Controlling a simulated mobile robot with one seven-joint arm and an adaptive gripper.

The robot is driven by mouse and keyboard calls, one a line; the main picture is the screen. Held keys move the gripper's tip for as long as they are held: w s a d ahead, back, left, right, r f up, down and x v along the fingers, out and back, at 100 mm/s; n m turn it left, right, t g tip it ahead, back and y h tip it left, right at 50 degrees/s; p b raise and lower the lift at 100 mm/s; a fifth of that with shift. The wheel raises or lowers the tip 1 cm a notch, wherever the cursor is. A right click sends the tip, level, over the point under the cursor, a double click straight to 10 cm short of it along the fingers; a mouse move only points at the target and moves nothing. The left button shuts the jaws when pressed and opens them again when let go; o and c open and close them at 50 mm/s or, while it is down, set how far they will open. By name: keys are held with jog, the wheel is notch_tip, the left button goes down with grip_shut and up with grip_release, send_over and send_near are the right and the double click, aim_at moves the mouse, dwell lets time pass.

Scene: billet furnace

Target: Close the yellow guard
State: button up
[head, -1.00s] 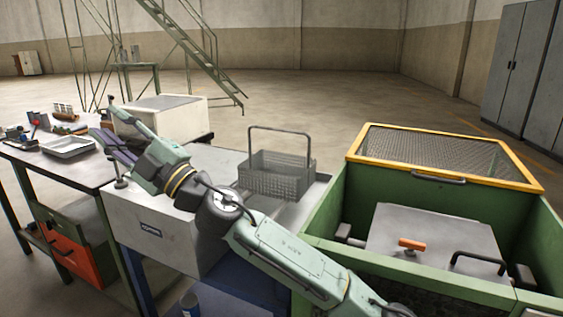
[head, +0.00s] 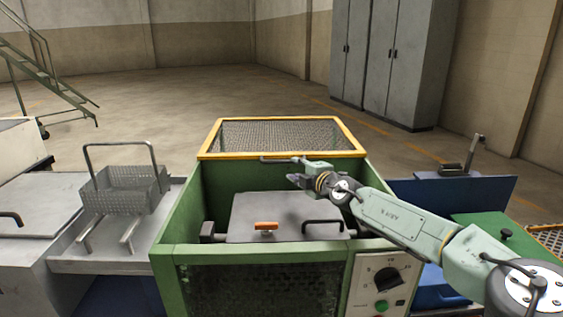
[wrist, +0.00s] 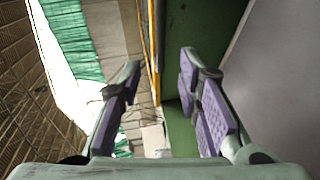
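The yellow guard (head: 280,136), a yellow frame with wire mesh, stands open at the back of the green furnace housing (head: 212,195). A yellow strip (wrist: 153,50), likely the guard's frame, runs between my fingers in the wrist view. My gripper (head: 297,178) is open and empty, near the right end of the handle and a little in front of it. In the wrist view its purple-padded fingers (wrist: 160,85) are spread apart. I cannot tell whether they touch the guard.
Inside the housing lies a grey lid (head: 285,215) with an orange grip (head: 266,226) and a black handle (head: 322,223). A wire basket (head: 125,188) stands on the left bench. A control panel (head: 386,283) is at the housing's front right. Grey cabinets (head: 385,60) stand behind.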

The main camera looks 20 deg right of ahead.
aim_at(285, 162)
jog(key=x, duration=0.3)
jog(key=p+x, duration=0.1)
jog(key=x, duration=0.3)
jog(key=p+x, duration=0.1)
jog(key=x, duration=0.2)
jog(key=shift+w+d+f, duration=0.1)
jog(key=shift+w+d, duration=0.1)
jog(key=shift+w, duration=0.1)
jog(key=shift+c, duration=0.3)
grip_shut()
